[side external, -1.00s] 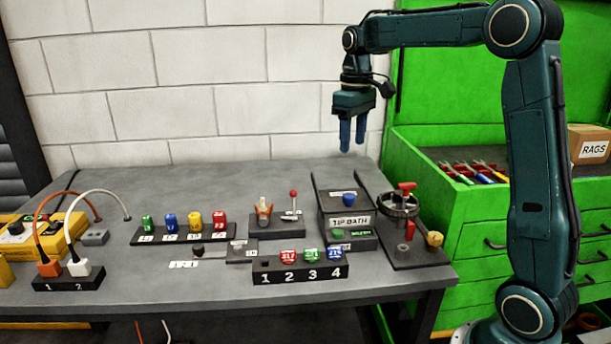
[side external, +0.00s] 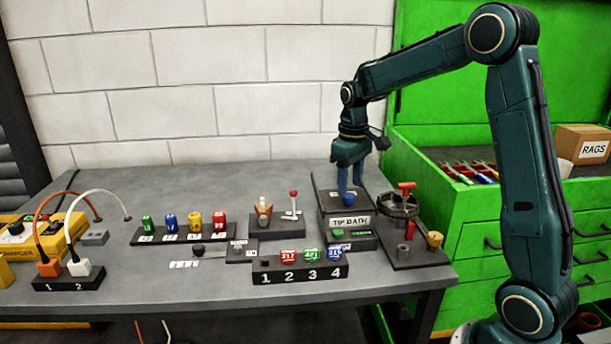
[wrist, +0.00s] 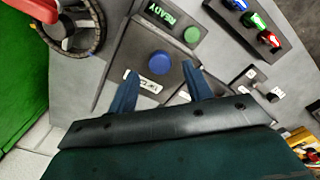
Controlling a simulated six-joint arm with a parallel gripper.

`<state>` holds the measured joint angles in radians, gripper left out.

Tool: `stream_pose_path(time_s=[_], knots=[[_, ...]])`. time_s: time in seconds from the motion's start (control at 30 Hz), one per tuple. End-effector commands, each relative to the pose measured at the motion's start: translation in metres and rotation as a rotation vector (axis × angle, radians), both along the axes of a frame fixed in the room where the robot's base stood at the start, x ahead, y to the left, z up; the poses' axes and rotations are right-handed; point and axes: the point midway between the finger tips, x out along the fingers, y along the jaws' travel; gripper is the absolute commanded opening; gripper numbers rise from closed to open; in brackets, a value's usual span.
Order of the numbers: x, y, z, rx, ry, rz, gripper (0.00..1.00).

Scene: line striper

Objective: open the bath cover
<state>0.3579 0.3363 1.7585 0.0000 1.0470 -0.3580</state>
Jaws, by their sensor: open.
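The tip bath (side external: 350,221) is a dark box with a white "TIP BATH" label, standing on the right part of the bench. Its dark cover (side external: 325,187) lies flat on top, with a blue knob on it. The round blue knob (wrist: 160,62) shows in the wrist view just beyond my fingertips. My gripper (side external: 350,196) points down over the cover, its blue fingers open around or just above the knob; the side view does not settle which. In the wrist view my gripper (wrist: 166,82) has its fingers apart, one to each side of the knob's line.
A handwheel with a red handle (side external: 406,190) stands close on the right. A red-knobbed lever (side external: 293,205) stands left of the bath. A numbered rack (side external: 300,272) with coloured caps is in front. A green button (wrist: 192,34) beside "READY" is near the bath.

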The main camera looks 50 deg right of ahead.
Motion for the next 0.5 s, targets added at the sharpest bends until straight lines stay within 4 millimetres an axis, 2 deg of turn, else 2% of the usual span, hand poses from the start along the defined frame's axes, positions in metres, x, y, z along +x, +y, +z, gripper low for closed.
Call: stream_pose_path(time_s=[0.2, 0.5], knots=[[0.0, 0.0, -0.023, 0.001, 0.001, 0.0, 0.5], [0.0, 0.0, -0.031, 0.0, 0.0, 0.0, 0.5]])
